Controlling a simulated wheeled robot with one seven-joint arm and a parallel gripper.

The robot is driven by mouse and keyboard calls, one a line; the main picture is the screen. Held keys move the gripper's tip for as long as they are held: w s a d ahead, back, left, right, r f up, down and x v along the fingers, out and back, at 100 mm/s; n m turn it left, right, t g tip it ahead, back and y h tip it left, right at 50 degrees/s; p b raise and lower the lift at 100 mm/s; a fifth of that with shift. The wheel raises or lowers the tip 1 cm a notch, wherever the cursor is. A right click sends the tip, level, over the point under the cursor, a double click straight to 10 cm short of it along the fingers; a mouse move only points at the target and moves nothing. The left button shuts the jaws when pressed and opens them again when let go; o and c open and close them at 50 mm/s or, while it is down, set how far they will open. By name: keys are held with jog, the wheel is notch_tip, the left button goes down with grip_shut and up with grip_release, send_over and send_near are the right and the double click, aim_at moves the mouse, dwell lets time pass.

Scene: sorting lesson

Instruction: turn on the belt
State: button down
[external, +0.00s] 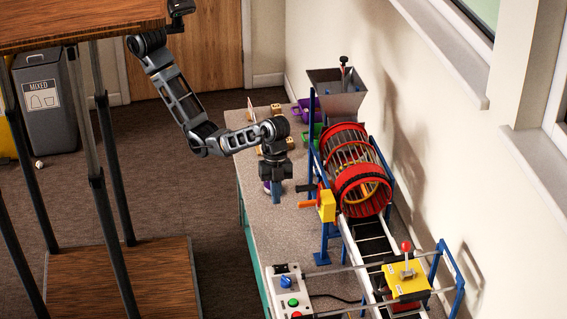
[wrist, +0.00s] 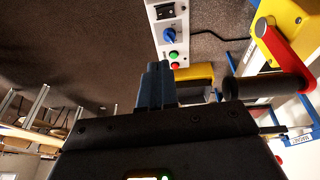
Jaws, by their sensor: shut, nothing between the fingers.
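The control box (external: 276,287) is at the front end of the bench in the external view, with a blue knob (external: 285,281), a green button (external: 292,302) and a red button (external: 296,314). The box also shows at the top of the wrist view (wrist: 157,13), its green button (wrist: 173,55) just beyond my fingertips in the picture. The belt (external: 370,240) runs from below the red drum toward the front. My gripper (external: 277,196) points down over the bench, well behind the box. Its blue fingers (wrist: 155,72) are shut and empty.
A yellow housing with a crank (external: 326,205) stands close right of my gripper; its dark grip (wrist: 262,90) shows in the wrist view. The red drum (external: 362,188) and hopper (external: 338,100) lie beyond. A red-knobbed lever (external: 406,258) stands front right. Bench between gripper and box looks clear.

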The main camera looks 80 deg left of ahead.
jog(key=shift+w+a+r, duration=0.1)
jog(key=shift+w+r, duration=0.1)
jog(key=shift+r, duration=0.25)
jog(key=shift+f, duration=0.1)
jog(key=b, duration=0.6)
send_near(276, 272)
jog(key=x, duration=0.5)
jog(key=shift+p, duration=0.35)
jog(key=shift+d+f, duration=0.2)
jog(key=shift+f, duration=0.3)
